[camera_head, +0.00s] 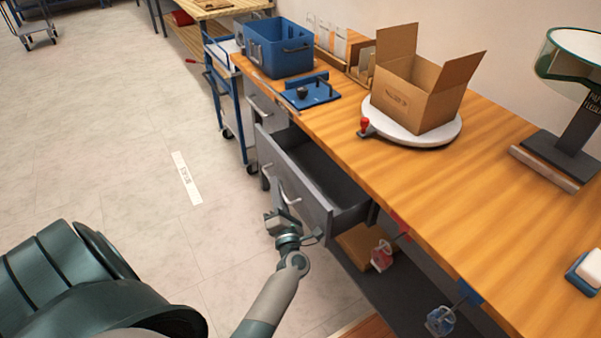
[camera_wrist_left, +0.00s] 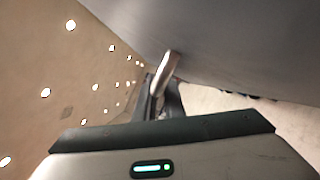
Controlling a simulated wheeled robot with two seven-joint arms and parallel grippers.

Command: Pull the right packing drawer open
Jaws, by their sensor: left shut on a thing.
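The grey packing drawer (camera_head: 305,190) under the wooden bench stands pulled out, its dark inside showing empty where I can see it. My left gripper (camera_head: 278,194) is at the drawer's front, shut on its metal handle (camera_head: 291,196). In the left wrist view the handle (camera_wrist_left: 167,70) runs between the fingers (camera_wrist_left: 165,102), below the grey drawer front (camera_wrist_left: 225,45). The fingertips are partly hidden there. My right gripper is not in view.
On the bench (camera_head: 490,200) stand an open cardboard box (camera_head: 405,105) on a round turntable (camera_head: 440,137), a blue crate (camera_head: 275,60) and a blue fixture (camera_head: 312,97). A lower shelf (camera_head: 400,290) lies right of the drawer. The floor (camera_head: 120,130) to the left is clear.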

